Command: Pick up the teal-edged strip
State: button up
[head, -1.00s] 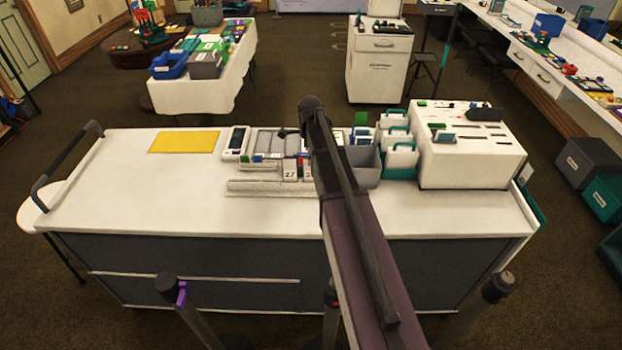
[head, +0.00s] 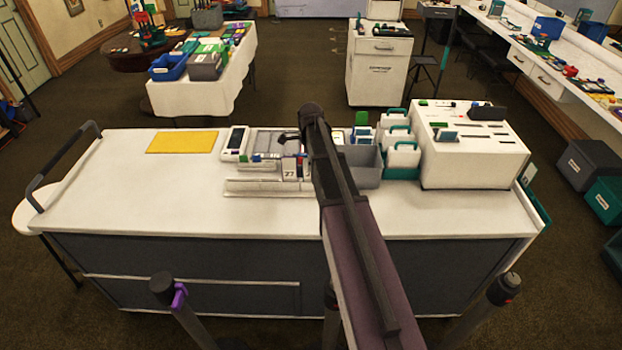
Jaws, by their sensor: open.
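I cannot make out the teal-edged strip for certain. Small pieces with teal, green, blue and red parts sit by a grey tray (head: 270,143) on the white cart top, left of my arm, too small to tell apart. My gripper (head: 288,137) shows only as a small dark part at the arm's far end, over the tray's right side. The arm hides most of it and the cart top beneath it. It is open, and I see nothing held in it.
The white cart (head: 130,195) has free room at left, around a yellow sheet (head: 182,142), and along its front. A grey bin (head: 362,165), white teal-handled holders (head: 402,158) and a white slotted box (head: 470,155) stand right of my arm. Dark posts (head: 165,290) stand in front.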

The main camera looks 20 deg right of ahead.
aim_at(310, 174)
jog(key=shift+f+b, duration=0.85)
jog(key=shift+f, duration=0.3)
grip_shut()
